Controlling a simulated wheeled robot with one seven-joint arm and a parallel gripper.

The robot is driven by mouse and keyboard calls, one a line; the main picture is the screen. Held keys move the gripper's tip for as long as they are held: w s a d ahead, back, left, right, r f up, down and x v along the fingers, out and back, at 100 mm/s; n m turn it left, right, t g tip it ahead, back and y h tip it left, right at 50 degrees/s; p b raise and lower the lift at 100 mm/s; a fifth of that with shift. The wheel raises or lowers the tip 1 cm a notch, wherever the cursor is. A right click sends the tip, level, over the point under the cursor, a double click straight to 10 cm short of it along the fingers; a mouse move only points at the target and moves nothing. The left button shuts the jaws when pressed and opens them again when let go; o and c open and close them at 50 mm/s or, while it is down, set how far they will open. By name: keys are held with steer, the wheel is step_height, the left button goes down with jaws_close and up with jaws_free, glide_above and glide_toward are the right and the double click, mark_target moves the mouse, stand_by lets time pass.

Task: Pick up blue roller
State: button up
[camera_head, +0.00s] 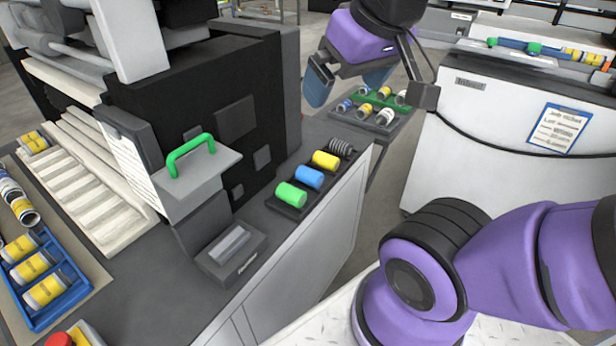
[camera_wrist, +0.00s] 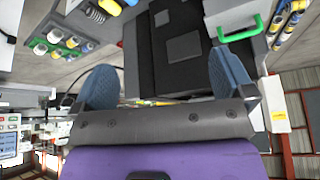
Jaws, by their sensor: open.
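The blue roller (camera_head: 309,177) lies in a small dark tray (camera_head: 291,209) on the counter, between a yellow roller (camera_head: 326,160) and a green roller (camera_head: 291,194). My gripper (camera_head: 347,88) is open and empty. It is above and beyond the tray, near the rack of rollers at the back. In the wrist view its two blue-grey fingers (camera_wrist: 168,88) stand wide apart with nothing held between them. I cannot make out the blue roller in the wrist view.
A dark machine with a green handle (camera_head: 190,153) stands left of the tray. A spring coil (camera_head: 341,148) sits beyond the yellow roller. A green rack (camera_head: 378,102) holds several rollers behind. A blue crate (camera_head: 70,296) is at lower left. A white cabinet (camera_head: 500,130) stands right.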

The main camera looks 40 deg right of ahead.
steer(key=shift+w, duration=0.1)
stand_by(0.3)
steer(key=m+g, duration=0.5)
steer(key=m, duration=0.9)
glide_above(310, 171)
steer(key=f, duration=3)
steer(key=shift+a+f, duration=0.1)
steer(key=shift+a, duration=0.2)
steer(key=shift+d+f, duration=0.15)
steer(key=shift+f, duration=2.65)
steer(key=shift+d+f, duration=0.15)
steer(key=shift+f, duration=2.6)
